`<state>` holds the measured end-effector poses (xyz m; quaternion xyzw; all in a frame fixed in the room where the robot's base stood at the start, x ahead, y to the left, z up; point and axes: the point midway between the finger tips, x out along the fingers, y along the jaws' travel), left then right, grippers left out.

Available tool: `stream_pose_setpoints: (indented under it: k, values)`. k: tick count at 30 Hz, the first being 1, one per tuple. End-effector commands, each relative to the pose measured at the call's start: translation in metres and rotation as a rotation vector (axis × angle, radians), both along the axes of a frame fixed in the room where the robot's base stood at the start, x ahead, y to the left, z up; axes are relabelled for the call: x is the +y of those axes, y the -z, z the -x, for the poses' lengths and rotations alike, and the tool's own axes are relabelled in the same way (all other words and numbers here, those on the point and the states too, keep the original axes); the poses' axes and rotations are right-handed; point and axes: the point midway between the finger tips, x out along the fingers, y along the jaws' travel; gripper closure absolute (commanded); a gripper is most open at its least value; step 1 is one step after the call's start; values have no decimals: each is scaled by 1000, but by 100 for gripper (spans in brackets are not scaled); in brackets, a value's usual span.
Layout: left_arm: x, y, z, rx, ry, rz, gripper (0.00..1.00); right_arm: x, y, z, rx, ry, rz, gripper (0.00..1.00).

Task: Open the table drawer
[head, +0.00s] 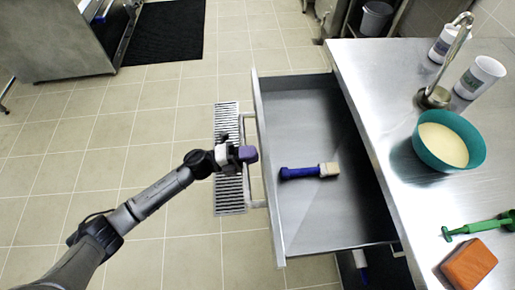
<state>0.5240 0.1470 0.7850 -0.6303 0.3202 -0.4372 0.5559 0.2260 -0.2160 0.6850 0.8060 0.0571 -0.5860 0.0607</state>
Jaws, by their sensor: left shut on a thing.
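The table drawer (303,235) is pulled well out from under the steel table (400,160). Its inside is visible, with a blue-handled brush (302,172) lying on the drawer floor. A bar handle (246,130) runs along the drawer's outer front. My left gripper (247,154) reaches in from the left at the middle of the handle, shut on the handle. Its fingers cover part of the bar. My right gripper is not in view.
A floor grate (229,195) lies below the handle.

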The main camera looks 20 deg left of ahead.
Motion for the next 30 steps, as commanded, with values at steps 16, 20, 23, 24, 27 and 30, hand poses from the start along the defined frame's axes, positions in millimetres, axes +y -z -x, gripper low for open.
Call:
stream_pose_setpoints:
  k: [16,20,23,24,27,30]
  values:
    - [17,0,9,-1,16,1,100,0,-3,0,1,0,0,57]
    - [17,0,9,-1,16,1,100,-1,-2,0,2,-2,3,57]
    - [17,0,9,-1,16,1,75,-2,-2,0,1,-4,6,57]
    - [17,0,9,-1,16,1,71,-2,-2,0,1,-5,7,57]
    - [17,0,9,0,16,0,62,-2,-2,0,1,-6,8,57]
    - [17,0,9,0,15,0,52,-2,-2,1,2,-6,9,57]
